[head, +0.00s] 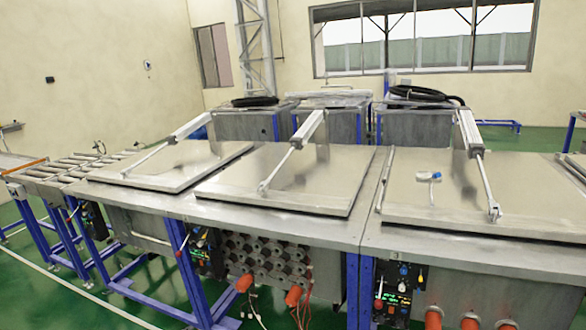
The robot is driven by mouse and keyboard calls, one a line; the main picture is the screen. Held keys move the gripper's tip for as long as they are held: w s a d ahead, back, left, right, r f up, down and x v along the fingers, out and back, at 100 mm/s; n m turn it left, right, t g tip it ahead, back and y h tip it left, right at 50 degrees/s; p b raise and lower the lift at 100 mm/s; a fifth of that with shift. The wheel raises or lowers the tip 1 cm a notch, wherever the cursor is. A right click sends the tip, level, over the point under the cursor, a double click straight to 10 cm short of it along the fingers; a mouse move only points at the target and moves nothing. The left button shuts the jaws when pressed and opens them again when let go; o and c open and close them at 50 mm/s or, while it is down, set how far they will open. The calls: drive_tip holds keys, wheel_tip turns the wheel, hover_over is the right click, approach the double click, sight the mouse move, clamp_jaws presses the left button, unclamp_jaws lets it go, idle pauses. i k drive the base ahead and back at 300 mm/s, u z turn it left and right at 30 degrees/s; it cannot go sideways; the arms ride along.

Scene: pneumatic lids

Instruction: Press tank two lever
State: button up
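Three steel tanks stand in a row, each with a flat shut lid: the left lid (170,165), the middle lid (285,180) and the right lid (490,195). A pneumatic cylinder rises over each lid, one of them above the middle lid (308,129). Small dark control boxes hang on the tank fronts: left (94,220), middle (206,252) and right (398,284). A small lever with a red part (183,243) shows beside the middle box. I cannot read which tank is number two. My gripper is not in view.
Orange-capped pipes (244,283) and hoses stick out low at the front. Blue frame legs (188,275) stand below the tanks. A roller conveyor (75,168) is at the left. More tanks (245,122) stand behind. Green floor (40,290) is free at the lower left.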

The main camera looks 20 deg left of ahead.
sight(178, 254)
drive_tip(key=u, duration=0.7)
drive_tip(key=i, duration=2.35)
drive_tip(key=u, duration=0.6)
